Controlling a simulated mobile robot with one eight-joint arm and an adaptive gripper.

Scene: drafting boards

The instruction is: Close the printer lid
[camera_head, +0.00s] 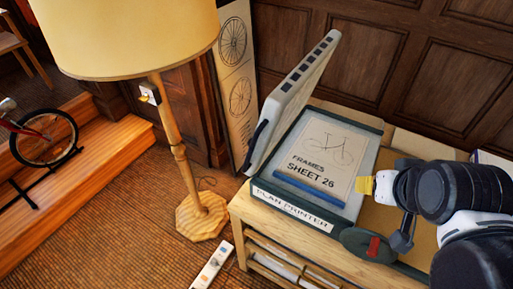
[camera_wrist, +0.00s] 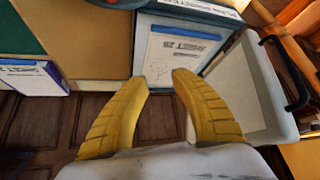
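The plan printer (camera_head: 292,205) sits on a wooden cabinet with its lid (camera_head: 298,88) open. The lid stands up steeply along the printer's left side, with a dark handle (camera_head: 256,146) on its outer edge. The lid also shows at the right in the wrist view (camera_wrist: 270,85). A sheet (camera_head: 335,148) marked "SHEET 26" and a blue bar lie on the exposed bed. My gripper (camera_head: 366,185) is at the printer's right side, apart from the lid. In the wrist view its yellow fingers (camera_wrist: 161,79) are spread with nothing between them, the bed visible beyond.
A floor lamp (camera_head: 176,155) stands left of the cabinet (camera_head: 243,207). A dark round object with a red mark (camera_head: 372,246) is at the cabinet's front, near my arm. A panelled wall (camera_head: 420,70) rises behind. A power strip (camera_head: 212,266) lies on the floor.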

